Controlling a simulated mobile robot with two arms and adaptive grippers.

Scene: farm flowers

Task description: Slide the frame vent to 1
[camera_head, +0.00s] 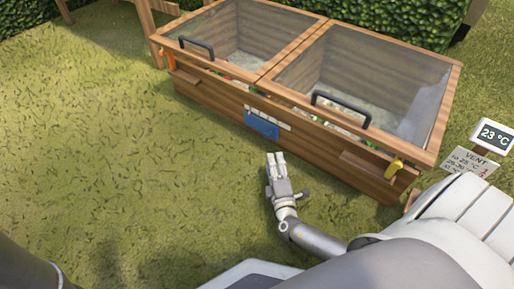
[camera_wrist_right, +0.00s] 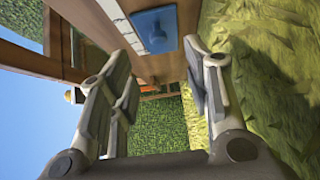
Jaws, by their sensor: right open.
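The frame vent is a blue plate (camera_head: 262,125) on the front wooden wall of the cold frame (camera_head: 212,96). A white marked strip (camera_head: 269,116) runs along its upper edge; its numbers are too small to read. In the right wrist view the blue plate (camera_wrist_right: 167,28) shows a round blue knob, beyond the fingertips. My right gripper (camera_head: 276,158) is in front of the wall, just below the plate in the head view. It is open and empty, its fingers (camera_wrist_right: 157,68) spread and apart from the knob. My left gripper is not in view.
Two glass lids with black handles (camera_head: 197,48) (camera_head: 341,110) cover the frame. An orange catch (camera_head: 168,60) and a yellow catch (camera_head: 394,168) sit at its ends. A display (camera_head: 493,134) reads 23 °C above a vent sign (camera_head: 470,162). Open grass (camera_head: 110,130) lies left.

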